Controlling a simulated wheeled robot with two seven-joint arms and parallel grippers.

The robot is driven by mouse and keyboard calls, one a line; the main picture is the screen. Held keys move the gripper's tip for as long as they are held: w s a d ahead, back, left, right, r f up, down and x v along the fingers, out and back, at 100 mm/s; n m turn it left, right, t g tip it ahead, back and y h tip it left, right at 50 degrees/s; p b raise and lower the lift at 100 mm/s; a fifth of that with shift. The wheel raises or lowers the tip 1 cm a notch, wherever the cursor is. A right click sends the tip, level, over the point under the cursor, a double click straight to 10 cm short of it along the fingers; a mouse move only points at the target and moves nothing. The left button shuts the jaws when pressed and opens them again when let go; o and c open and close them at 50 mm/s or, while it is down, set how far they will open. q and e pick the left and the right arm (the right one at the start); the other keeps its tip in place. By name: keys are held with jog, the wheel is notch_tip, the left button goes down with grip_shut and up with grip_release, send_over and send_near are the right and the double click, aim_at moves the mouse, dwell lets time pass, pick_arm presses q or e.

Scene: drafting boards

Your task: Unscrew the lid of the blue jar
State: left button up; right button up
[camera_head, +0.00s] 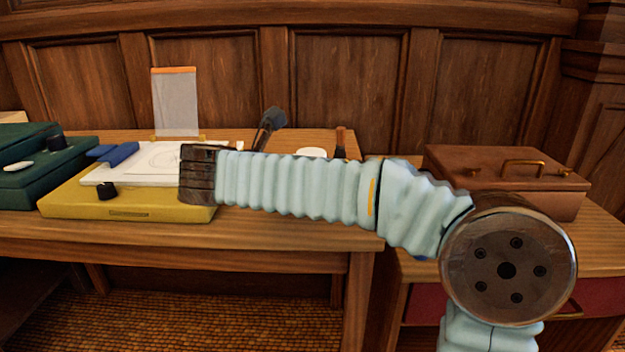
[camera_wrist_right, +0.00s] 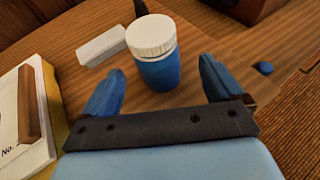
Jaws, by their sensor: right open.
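The blue jar (camera_wrist_right: 160,73) stands upright on the wooden table in the right wrist view, with a ribbed white lid (camera_wrist_right: 151,36) on it. My right gripper (camera_wrist_right: 161,67) is open, with one blue finger on each side of the jar's lower body and a gap on both sides. Nothing is held. In the head view my right arm reaches across from the right and hides the jar's body; I cannot tell whether a white shape (camera_head: 311,152) just above the arm is its lid. My left gripper is in neither view.
A white block (camera_wrist_right: 101,46) lies left of the jar. A yellow drafting board (camera_head: 128,203) with white paper sits left on the table (camera_head: 280,235). A dark green case (camera_head: 60,175) stands farther left, a brown box (camera_head: 500,168) at right. The table edge is right of the jar.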

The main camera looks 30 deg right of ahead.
jog(key=x, duration=0.6)
jog(key=shift+w, duration=0.3)
